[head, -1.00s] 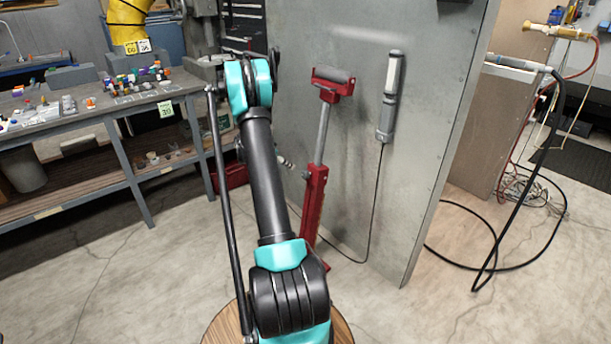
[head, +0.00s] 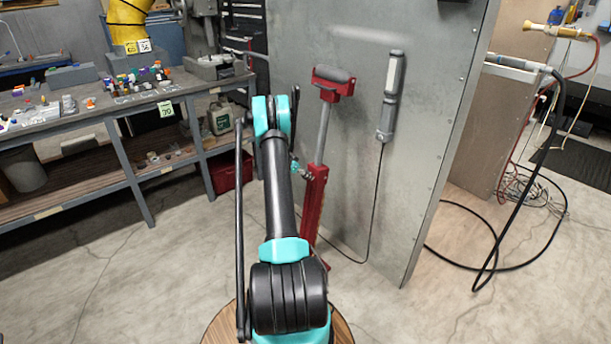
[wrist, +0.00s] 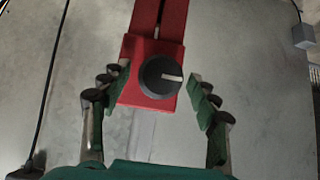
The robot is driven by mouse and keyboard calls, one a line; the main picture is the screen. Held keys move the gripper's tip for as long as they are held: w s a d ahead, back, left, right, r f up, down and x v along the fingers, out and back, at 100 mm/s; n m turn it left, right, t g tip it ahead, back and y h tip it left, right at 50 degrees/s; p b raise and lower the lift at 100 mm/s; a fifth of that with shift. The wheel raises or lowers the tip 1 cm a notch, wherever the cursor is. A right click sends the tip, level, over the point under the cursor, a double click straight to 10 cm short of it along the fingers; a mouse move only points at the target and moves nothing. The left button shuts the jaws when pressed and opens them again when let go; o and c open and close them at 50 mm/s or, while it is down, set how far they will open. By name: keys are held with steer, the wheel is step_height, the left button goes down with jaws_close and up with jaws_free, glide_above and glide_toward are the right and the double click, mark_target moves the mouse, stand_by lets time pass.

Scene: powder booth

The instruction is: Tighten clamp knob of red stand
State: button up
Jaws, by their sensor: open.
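The red stand (head: 314,205) stands upright in front of the grey booth panel, with a grey post and a red roller head on top. In the wrist view its red body (wrist: 172,22) runs down from the top edge. The black round clamp knob (wrist: 160,76) with a light pointer mark sits on its lower end. My gripper (wrist: 160,88) is open, one finger on each side of the knob and apart from it. In the head view my gripper (head: 308,176) shows small beside the stand's upper red section; the knob cannot be made out there.
The grey metal panel (head: 405,150) stands close behind the stand. A lamp (head: 391,95) hangs on it, its cable running to the floor. A cluttered workbench (head: 60,120) is at left, with a red box (head: 230,170) near it. A black hose (head: 500,235) lies at right.

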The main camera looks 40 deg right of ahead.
steer(key=shift+d+f, duration=0.25)
steer(key=shift+c, duration=0.5)
steer(key=c, duration=1.1)
steer(key=shift+o, duration=0.2)
steer(key=shift+n+g, duration=0.4)
steer(key=o, duration=1.2)
steer(key=shift+c, duration=0.2)
steer(key=shift+a+r, duration=0.1)
steer(key=v, duration=1.1)
steer(key=shift+a+r, duration=0.25)
steer(key=shift+a, duration=0.05)
